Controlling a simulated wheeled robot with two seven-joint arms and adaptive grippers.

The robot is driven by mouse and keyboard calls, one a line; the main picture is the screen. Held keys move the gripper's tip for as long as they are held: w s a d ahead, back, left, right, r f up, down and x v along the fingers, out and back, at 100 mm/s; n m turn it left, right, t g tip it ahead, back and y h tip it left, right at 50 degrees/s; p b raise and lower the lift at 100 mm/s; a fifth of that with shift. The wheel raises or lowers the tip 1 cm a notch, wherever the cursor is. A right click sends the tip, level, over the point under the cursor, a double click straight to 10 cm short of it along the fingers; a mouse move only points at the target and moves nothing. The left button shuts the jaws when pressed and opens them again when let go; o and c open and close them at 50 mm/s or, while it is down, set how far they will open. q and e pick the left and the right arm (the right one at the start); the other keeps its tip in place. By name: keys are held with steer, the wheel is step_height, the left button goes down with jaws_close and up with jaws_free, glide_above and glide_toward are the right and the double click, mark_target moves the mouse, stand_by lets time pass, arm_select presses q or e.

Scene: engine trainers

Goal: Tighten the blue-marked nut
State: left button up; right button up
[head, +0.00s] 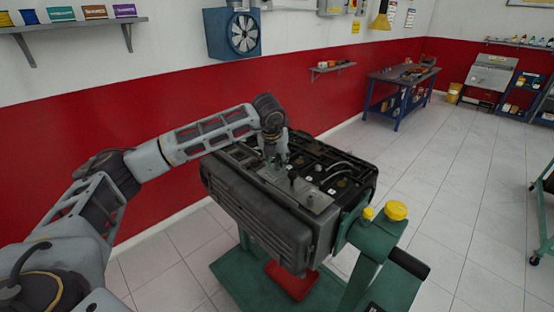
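A dark engine block (255,215) sits on a green stand, with a grey plate and several small fittings on its top. My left arm reaches in from the left, and my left gripper (277,163) points down at the rear left part of the engine top. Its fingers are small here, and I cannot tell whether they are open or shut or whether they touch anything. A dark upright knob or tool (292,175) stands just right of the gripper. I cannot make out a blue-marked nut; it may be hidden behind the gripper or too small. My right gripper is not in view.
The green stand (375,245) has yellow knobs (396,210) at its right and a red tray (292,281) below the engine. A blue workbench (402,88) stands far back. A green cart (543,225) is at the right edge. The tiled floor right of the stand is clear.

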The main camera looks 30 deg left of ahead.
arm_select(q)
jaws_close()
stand_by(0.3)
